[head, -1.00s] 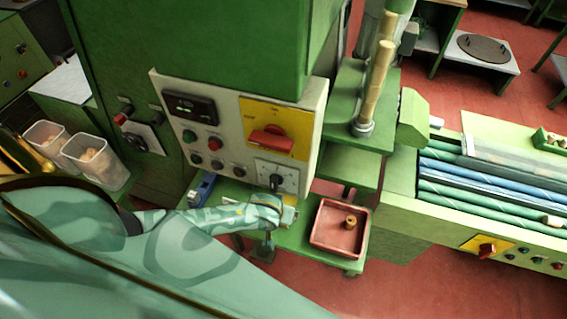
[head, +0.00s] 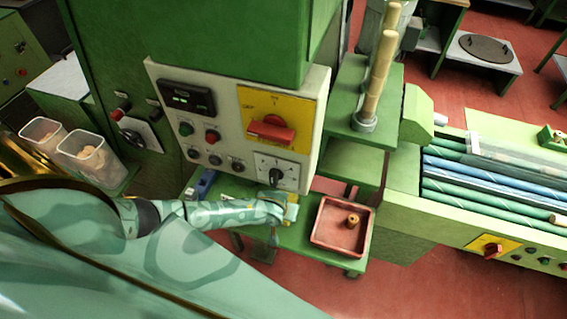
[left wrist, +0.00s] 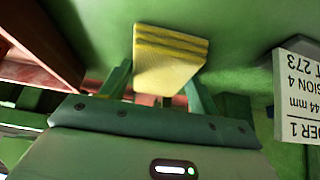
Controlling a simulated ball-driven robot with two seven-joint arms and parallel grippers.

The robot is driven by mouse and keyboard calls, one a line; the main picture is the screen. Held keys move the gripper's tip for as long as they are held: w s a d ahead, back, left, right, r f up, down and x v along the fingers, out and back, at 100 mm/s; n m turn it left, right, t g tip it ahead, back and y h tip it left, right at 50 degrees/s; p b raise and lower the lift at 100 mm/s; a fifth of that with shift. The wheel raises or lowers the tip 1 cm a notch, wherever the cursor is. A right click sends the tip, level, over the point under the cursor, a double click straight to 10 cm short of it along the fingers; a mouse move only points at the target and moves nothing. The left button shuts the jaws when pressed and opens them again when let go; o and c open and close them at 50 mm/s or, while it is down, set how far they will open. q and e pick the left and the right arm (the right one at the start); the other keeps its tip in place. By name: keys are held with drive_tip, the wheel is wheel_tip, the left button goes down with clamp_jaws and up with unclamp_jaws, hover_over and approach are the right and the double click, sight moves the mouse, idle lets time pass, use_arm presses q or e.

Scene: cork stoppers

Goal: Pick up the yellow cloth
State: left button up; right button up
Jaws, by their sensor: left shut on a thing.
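The yellow cloth (left wrist: 170,58) is a folded pad with darker yellow stripes at its far edge, seen in the left wrist view. My left gripper (left wrist: 160,82) has its two green fingers on either side of the cloth and is shut on it. In the head view the gripper (head: 284,208) is over the green shelf below the control panel, and a small yellow part of the cloth (head: 292,210) shows at its tip. Most of the cloth is hidden there. I cannot tell whether it touches the shelf. My right gripper is not in view.
A red tray (head: 318,240) with a cork stopper (head: 352,221) is just right of the gripper on the green shelf (head: 293,240). The control panel (head: 225,120) with a black knob rises close behind. A blue object (head: 203,184) is to the left.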

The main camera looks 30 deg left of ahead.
use_arm(q)
drive_tip(key=shift+r+p, duration=0.3)
drive_tip(key=shift+r, duration=0.3)
drive_tip(key=s+d, duration=0.4)
drive_tip(key=s, duration=1.3)
drive_tip(key=shift+s+r+p, duration=0.15)
drive_tip(key=shift+s+p, duration=0.1)
drive_tip(key=shift+p, duration=0.2)
